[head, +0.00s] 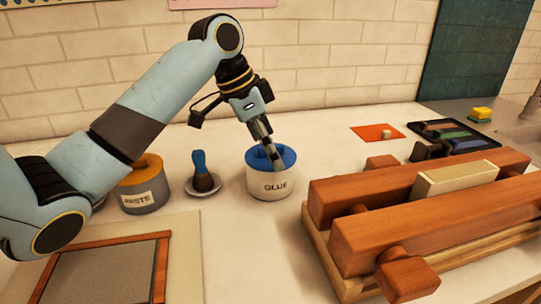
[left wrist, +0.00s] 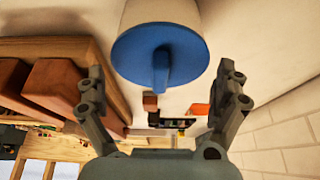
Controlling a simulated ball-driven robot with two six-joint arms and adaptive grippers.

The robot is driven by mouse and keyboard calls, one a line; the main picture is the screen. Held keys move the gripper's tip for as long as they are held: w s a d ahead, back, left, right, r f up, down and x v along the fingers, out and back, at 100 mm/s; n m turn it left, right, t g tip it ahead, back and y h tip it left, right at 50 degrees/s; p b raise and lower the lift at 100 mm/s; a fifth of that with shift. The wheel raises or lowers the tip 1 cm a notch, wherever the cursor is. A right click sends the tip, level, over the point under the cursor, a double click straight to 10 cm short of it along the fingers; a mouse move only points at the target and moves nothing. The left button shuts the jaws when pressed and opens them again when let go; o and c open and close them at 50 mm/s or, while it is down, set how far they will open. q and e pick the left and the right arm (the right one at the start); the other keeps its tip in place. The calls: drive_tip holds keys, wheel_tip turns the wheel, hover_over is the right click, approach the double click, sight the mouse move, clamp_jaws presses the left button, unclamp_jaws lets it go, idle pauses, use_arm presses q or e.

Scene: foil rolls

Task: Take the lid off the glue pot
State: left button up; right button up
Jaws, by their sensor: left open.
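The glue pot (head: 272,187) is white with a GLUE label and stands on the worktop in the middle of the head view. Its blue lid (head: 257,160) is on the pot. My left gripper (head: 268,148) is over the lid from above, partly covering it. In the left wrist view the lid (left wrist: 135,52) shows as a blue disc with a raised bar handle (left wrist: 161,72). The left gripper's fingers (left wrist: 162,82) are spread wide, one to each side of the handle, with nothing held. Whether they touch the lid cannot be told. My right gripper is not in view.
A grey PASTE pot (head: 143,199) with an orange lid and a blue-handled brush (head: 200,168) on a small saucer stand left of the glue pot. A wooden press (head: 420,232) with thick beams fills the right. A framed board (head: 105,270) lies front left.

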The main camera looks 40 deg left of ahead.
use_arm(q)
drive_tip(key=c, duration=0.9)
drive_tip(key=shift+s, duration=0.1)
drive_tip(key=shift+c, duration=0.9)
drive_tip(key=shift+s+f, duration=0.1)
drive_tip(key=shift+f, duration=0.05)
drive_tip(key=shift+c, duration=0.4)
